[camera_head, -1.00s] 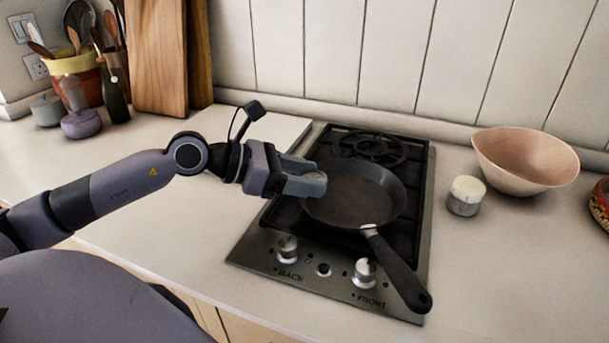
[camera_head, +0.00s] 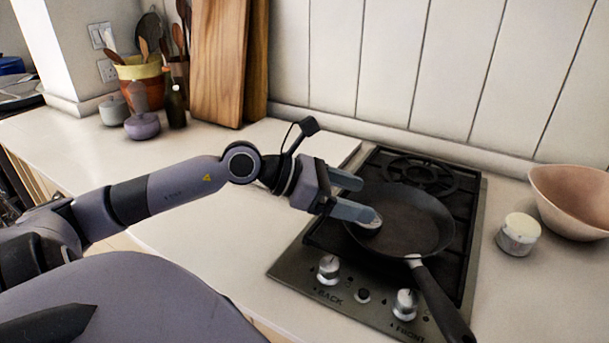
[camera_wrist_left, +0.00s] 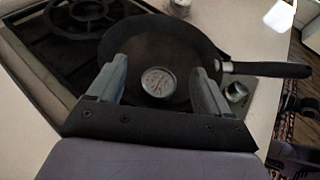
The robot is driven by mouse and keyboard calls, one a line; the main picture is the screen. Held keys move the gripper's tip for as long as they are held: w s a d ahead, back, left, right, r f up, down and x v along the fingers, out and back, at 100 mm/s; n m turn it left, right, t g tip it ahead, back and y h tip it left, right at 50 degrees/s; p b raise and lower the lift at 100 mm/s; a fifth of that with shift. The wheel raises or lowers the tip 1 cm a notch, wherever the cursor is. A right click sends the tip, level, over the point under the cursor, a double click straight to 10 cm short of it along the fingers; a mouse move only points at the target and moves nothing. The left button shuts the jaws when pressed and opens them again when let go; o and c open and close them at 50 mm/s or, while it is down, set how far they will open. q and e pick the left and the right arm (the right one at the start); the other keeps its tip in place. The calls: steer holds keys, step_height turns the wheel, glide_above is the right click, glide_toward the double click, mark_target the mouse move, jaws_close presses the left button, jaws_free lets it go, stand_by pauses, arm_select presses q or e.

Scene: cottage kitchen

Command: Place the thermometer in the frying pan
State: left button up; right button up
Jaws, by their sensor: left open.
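The thermometer (camera_wrist_left: 158,82) has a round dial with a pale face and a metal rim. In the left wrist view it is inside the black frying pan (camera_wrist_left: 170,40), between my open fingers and apart from them. In the head view the thermometer (camera_head: 370,222) shows partly, at the left side of the frying pan (camera_head: 415,215), behind a fingertip. The pan sits on the hob, handle toward the front. My left gripper (camera_head: 366,201) is open over the pan's left rim; its fingers also flank the dial in the wrist view (camera_wrist_left: 157,76). My right gripper is not in view.
The gas hob (camera_head: 300,272) has knobs along its front. A white-lidded jar (camera_head: 519,236) and a pink bowl (camera_head: 575,200) stand to its right. Wooden boards (camera_head: 222,60) and a utensil pot (camera_head: 142,85) are at the back left. The counter left of the hob is clear.

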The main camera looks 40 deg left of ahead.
arm_select(q)
steer(key=shift+s+a, duration=0.5)
steer(key=shift+s, duration=0.05)
steer(key=b+v, duration=0.1)
steer(key=v, duration=0.9)
steer(key=shift+r, duration=0.35)
steer(key=shift+s, duration=0.1)
steer(key=shift+s, duration=0.1)
